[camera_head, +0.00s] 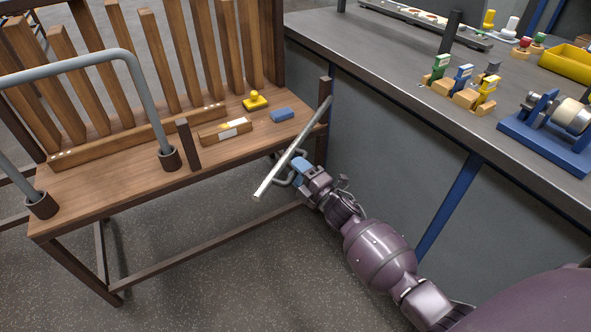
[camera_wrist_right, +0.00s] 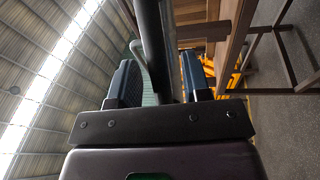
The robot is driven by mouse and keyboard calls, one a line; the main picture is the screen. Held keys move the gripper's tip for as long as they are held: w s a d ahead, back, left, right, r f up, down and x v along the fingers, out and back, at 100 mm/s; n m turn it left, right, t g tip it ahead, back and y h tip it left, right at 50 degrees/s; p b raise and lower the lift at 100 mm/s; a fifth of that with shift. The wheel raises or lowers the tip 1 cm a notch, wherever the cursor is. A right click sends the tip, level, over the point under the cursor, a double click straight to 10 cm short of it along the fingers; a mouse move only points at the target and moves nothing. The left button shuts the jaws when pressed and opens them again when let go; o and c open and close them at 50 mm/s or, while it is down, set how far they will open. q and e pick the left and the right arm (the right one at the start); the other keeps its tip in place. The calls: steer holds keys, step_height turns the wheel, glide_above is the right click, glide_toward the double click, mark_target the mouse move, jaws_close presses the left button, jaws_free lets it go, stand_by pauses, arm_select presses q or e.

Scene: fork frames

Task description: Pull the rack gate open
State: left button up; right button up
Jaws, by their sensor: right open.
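The rack gate (camera_head: 285,165) is a long pale grey bar at the right front of the wooden rack. Its far end is by the dark right post (camera_head: 324,97), and its free end points out toward the front, apart from the short left post (camera_head: 187,145). A curved grey handle (camera_head: 281,181) shows on it. My right gripper (camera_head: 297,171) is open at the bar and handle. In the right wrist view, a dark bar (camera_wrist_right: 153,45) runs between the open fingers; whether they touch it is unclear. My left gripper is out of view.
The wooden rack (camera_head: 90,205) holds a yellow knobbed piece (camera_head: 256,101), a blue block (camera_head: 282,115) and a wooden block (camera_head: 225,131). A grey tube loop (camera_head: 120,55) rises at left. A workbench (camera_head: 400,80) with several tools stands right. Floor in front is clear.

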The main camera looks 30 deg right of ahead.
steer(key=shift+w, duration=0.35)
jaws_close()
steer(key=shift+s, duration=0.1)
